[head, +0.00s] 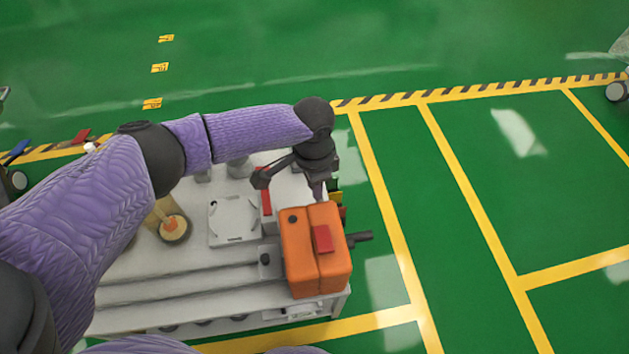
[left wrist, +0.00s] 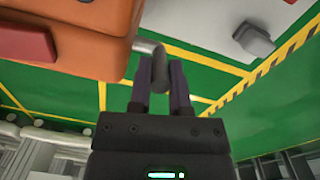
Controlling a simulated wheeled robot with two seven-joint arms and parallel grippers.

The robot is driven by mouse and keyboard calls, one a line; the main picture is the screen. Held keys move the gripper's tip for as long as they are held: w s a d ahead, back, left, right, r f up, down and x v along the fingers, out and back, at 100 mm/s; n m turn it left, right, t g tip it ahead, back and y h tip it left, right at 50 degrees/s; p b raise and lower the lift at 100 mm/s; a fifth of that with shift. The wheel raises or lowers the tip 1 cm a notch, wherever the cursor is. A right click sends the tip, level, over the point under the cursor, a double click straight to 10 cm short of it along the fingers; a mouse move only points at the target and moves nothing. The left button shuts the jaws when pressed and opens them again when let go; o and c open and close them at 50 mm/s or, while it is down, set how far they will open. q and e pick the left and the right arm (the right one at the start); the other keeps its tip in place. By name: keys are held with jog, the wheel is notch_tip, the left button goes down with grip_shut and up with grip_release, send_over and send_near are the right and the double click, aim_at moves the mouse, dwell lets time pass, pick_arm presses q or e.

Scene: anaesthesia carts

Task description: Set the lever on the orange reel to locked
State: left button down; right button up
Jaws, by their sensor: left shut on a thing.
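The orange reel (head: 297,255) is a boxy orange housing with a red block (head: 323,239) on its top, at the right end of the white cart. It also fills the upper left of the left wrist view (left wrist: 85,55). My left gripper (head: 318,190) is at the reel's far edge, pointing down. In the left wrist view, its two fingers (left wrist: 160,82) are shut on a dark grey lever (left wrist: 160,66) beside the orange housing. In the head view the gripper hides this lever, so I cannot read its setting. My right gripper is out of view.
The white cart top (head: 150,278) carries a square plate with a ring (head: 233,220) and a round wooden-coloured item (head: 174,228). A dark grey handle (head: 360,237) sticks out right of the reel. Green floor with yellow lines is free to the right.

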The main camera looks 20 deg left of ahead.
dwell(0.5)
pick_arm(q)
jog(key=shift+s+a+h+p, duration=0.15)
jog(key=shift+h+p, duration=0.15)
jog(key=shift+p, duration=0.1)
jog(key=t+h, duration=0.1)
jog(key=s+a+f+t+h, duration=0.1)
jog(key=h, duration=0.1)
jog(key=a+t+h, duration=0.1)
jog(key=h, duration=0.1)
jog(key=shift+s+a+f+t, duration=0.1)
jog(key=shift+s+f+t, duration=0.15)
jog(key=shift+f+t, duration=0.15)
dwell(0.5)
